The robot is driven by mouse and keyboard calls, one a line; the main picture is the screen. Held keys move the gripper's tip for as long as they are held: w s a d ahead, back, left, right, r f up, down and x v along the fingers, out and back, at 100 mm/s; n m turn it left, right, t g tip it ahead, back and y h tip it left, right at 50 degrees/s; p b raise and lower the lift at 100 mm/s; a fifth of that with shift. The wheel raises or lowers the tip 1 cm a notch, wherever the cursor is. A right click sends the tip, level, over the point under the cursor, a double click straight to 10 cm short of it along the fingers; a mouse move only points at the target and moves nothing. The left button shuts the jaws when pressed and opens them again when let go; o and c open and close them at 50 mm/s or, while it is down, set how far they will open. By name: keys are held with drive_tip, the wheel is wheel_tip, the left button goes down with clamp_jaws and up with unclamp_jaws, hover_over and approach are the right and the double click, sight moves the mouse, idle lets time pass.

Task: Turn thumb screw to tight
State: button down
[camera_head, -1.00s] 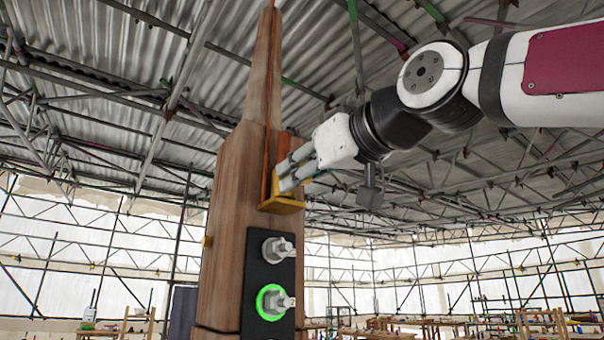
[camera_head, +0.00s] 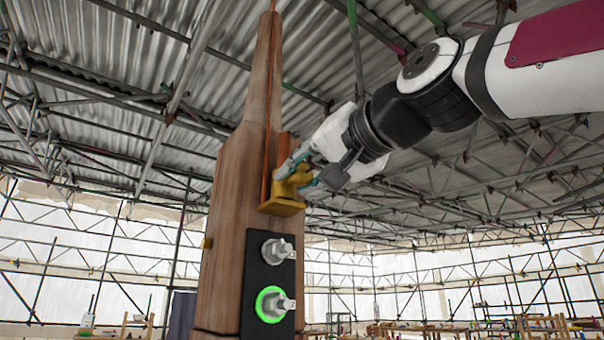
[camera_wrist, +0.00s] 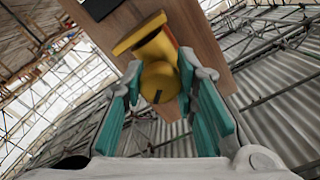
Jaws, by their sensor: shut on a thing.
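The thumb screw is a yellow knob with a dark mark on its end (camera_wrist: 160,84). It sits on a yellow bracket (camera_head: 281,207) fixed to the wooden spire (camera_head: 232,190). My gripper (camera_head: 298,178) is at the knob from the right. In the wrist view my gripper (camera_wrist: 158,92) has its teal-padded fingers on either side of the knob, shut on it. In the head view the fingers partly hide the knob.
A black panel (camera_head: 256,255) below the bracket carries two grey knobs, the lower one (camera_head: 272,304) ringed in glowing green. An orange rod or cable (camera_head: 268,110) runs up the spire. Scaffold poles and a corrugated roof lie behind. Free air is to the right.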

drive_tip(key=m+p, duration=0.2)
drive_tip(key=m, duration=0.4)
drive_tip(key=shift+m, duration=0.3)
drive_tip(key=m+p, duration=0.3)
drive_tip(key=m, duration=0.3)
drive_tip(key=shift+s, duration=0.1)
drive_tip(key=m+p, duration=0.2)
drive_tip(key=m, duration=0.2)
drive_tip(key=m+p, duration=0.2)
drive_tip(key=m, duration=0.1)
drive_tip(key=m+p, duration=0.2)
drive_tip(key=m, duration=0.1)
drive_tip(key=shift+m, duration=0.4)
drive_tip(key=shift+f+m+p, duration=0.1)
drive_tip(key=shift+m+p, duration=0.7)
drive_tip(key=shift+m, duration=0.6)
